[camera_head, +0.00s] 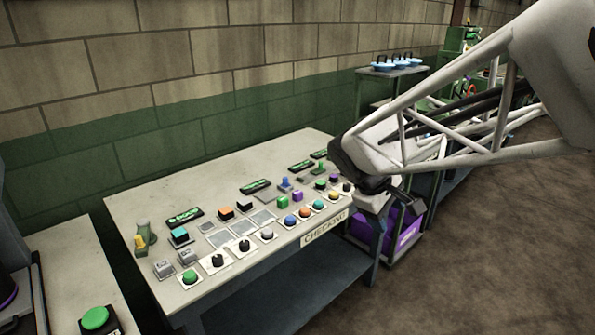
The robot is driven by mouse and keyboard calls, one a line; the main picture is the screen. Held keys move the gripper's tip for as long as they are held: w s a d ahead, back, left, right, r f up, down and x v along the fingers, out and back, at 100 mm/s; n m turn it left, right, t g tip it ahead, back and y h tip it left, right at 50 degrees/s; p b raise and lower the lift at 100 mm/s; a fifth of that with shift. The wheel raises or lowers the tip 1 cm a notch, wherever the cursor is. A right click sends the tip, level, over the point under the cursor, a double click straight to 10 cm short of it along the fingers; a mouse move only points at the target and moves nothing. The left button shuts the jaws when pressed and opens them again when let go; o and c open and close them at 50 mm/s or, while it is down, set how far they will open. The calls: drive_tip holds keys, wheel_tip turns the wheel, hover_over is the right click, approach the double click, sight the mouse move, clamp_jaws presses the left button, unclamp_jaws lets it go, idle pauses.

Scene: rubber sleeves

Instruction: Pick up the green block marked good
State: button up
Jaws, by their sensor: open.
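A small green block (283,202) stands on the pale tabletop of the checking table (125,205), left of a purple block (298,195). Another small green piece (320,184) sits farther right, close to my arm. Any marking on either is too small to read, so I cannot tell which is marked good. My white lattice arm comes in from the upper right and ends in a dark joint over the table's right end. My arm hides part of the table's right end.
Several coloured buttons and dark knobs line the table's front edge, among them a green button (190,277). A table with a large green button (95,318) is at lower left. Block wall stands behind. A purple crate (408,235) is right of the table; open floor lies at right.

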drive_tip(key=w+a+f+n+t+h, duration=0.1)
drive_tip(key=w+a+f+n+h, duration=0.2)
drive_tip(key=w, duration=0.8)
drive_tip(key=n+t+h, duration=0.1)
drive_tip(key=n+t, duration=0.6)
drive_tip(key=n, duration=0.9)
approach(284, 198)
drive_tip(key=x, duration=0.2)
drive_tip(key=shift+w+d+f, duration=0.15)
drive_tip(key=shift+w, duration=0.15)
drive_tip(key=shift+d, duration=0.1)
drive_tip(key=shift+x, duration=1.3)
drive_tip(key=shift+w, duration=0.1)
